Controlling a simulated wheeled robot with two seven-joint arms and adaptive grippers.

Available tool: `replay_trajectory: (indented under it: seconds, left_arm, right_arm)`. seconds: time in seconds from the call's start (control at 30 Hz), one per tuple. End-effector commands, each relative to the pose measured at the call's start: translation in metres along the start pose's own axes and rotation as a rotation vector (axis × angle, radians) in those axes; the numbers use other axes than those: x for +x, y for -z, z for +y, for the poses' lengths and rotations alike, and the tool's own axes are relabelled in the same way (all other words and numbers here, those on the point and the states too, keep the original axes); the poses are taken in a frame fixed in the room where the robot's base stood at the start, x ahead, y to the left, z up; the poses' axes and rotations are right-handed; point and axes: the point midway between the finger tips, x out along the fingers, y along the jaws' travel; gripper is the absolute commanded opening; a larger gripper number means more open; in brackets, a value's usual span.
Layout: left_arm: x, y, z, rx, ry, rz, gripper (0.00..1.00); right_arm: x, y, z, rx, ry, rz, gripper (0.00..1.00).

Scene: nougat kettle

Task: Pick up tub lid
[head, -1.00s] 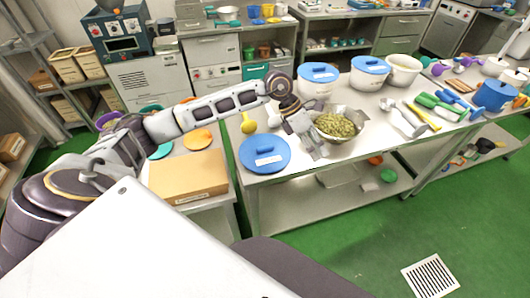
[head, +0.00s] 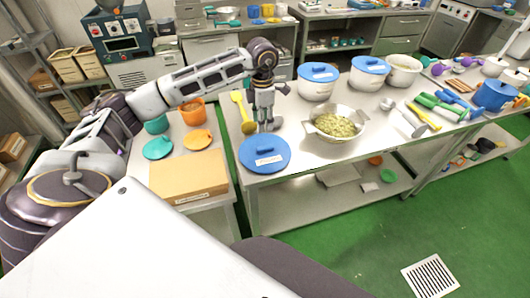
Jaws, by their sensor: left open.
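The blue tub lid (head: 265,163), round with a handle bar and a white label on top, lies flat near the left front edge of the steel table. My left gripper (head: 269,127) is open and empty, pointing down just behind the lid's far edge. I cannot tell how high its fingertips are above the table. My right gripper is not in view.
A metal bowl of green nuts (head: 336,128) stands right of the lid. White tubs with blue lids (head: 318,82) stand behind it. A yellow ladle (head: 246,118) lies close to my left gripper. A cardboard box (head: 188,177) is on the lower surface at left.

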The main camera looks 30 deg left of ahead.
Motion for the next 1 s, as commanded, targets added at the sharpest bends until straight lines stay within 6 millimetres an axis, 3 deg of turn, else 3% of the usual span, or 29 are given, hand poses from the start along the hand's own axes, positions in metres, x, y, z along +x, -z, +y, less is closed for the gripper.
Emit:
replay_trajectory:
  seconds: [0.27,0.73,1.0]
  left_arm:
    - [0.015,0.000,0.000,-0.001,0.001,0.000,0.43]
    - [0.074,0.000,0.000,0.000,0.002,0.000,0.43]
    - [0.086,-0.001,0.000,0.001,0.001,-0.002,0.43]
  right_arm:
    - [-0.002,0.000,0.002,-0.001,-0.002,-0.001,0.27]
    - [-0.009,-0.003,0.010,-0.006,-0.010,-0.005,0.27]
    - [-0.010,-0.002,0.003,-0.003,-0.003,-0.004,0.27]
